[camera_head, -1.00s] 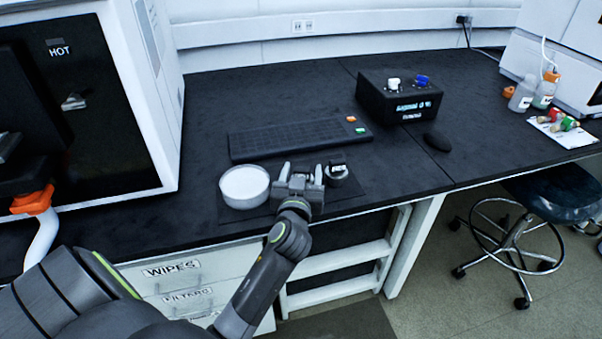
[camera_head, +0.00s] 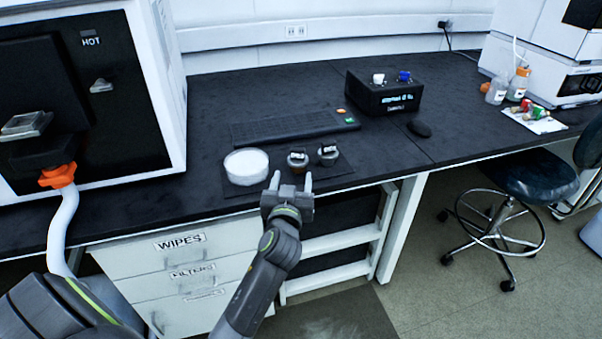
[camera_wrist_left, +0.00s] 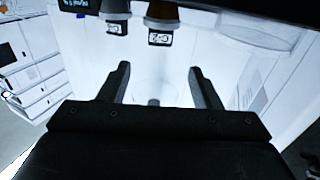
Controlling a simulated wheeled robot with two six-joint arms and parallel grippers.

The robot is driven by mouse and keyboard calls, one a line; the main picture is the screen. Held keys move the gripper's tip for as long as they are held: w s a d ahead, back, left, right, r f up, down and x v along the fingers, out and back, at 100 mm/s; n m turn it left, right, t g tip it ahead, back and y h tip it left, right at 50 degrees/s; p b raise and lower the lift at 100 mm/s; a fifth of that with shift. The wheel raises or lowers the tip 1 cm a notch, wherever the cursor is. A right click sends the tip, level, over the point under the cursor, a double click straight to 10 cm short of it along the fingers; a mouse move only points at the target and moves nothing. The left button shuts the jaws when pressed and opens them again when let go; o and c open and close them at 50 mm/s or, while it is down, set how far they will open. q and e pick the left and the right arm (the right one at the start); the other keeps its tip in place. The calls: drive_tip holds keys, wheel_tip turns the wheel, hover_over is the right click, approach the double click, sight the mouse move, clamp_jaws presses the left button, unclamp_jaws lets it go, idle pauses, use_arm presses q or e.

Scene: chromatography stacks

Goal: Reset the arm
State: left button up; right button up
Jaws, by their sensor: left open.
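My left gripper (camera_head: 291,184) is open and empty in the head view, in front of the bench's front edge. Its two fingers also show apart in the left wrist view (camera_wrist_left: 158,80), with nothing between them. Two small dark-capped jars, a left one (camera_head: 297,160) and a right one (camera_head: 328,155), stand upright on a dark mat just beyond the fingertips. In the wrist view, one jar (camera_wrist_left: 161,14) has a label that seems to read C-2. A round white dish (camera_head: 246,166) stands left of the jars. My right gripper is not in view.
A keyboard (camera_head: 290,127) lies behind the jars, with a black control box (camera_head: 384,95) and a mouse (camera_head: 419,128) to the right. A large oven-like unit (camera_head: 150,90) fills the left. Drawers (camera_head: 180,270) are below; a stool (camera_head: 530,180) stands at right.

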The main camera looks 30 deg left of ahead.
use_arm(q)
drive_tip(key=s+a+f+g+h, duration=0.1)
drive_tip(key=s+f+g, duration=0.4)
drive_tip(key=s, duration=0.4)
drive_tip(key=s+a+f+g+h, duration=0.1)
drive_tip(key=s+a+f+g, duration=0.1)
drive_tip(key=s+f, duration=0.55)
drive_tip(key=s+d+f+m+g+h, duration=0.2)
drive_tip(key=s+g, duration=0.1)
drive_tip(key=s, duration=0.5)
drive_tip(key=s+d+f+m+g+h, duration=0.2)
drive_tip(key=s+d+g, duration=0.1)
drive_tip(key=s, duration=0.6)
wheel_tip(320, 180, down, 19)
drive_tip(key=a+g+p, duration=0.1)
drive_tip(key=a+p, duration=0.1)
drive_tip(key=p, duration=0.5)
drive_tip(key=s+f+p, duration=0.2)
drive_tip(key=s+f, duration=0.2)
drive_tip(key=s, duration=0.3)
drive_tip(key=s+d+f+g+p, duration=0.1)
drive_tip(key=s+f+p, duration=0.2)
drive_tip(key=s+f, duration=0.2)
drive_tip(key=s, duration=0.3)
drive_tip(key=shift+f, duration=0.25)
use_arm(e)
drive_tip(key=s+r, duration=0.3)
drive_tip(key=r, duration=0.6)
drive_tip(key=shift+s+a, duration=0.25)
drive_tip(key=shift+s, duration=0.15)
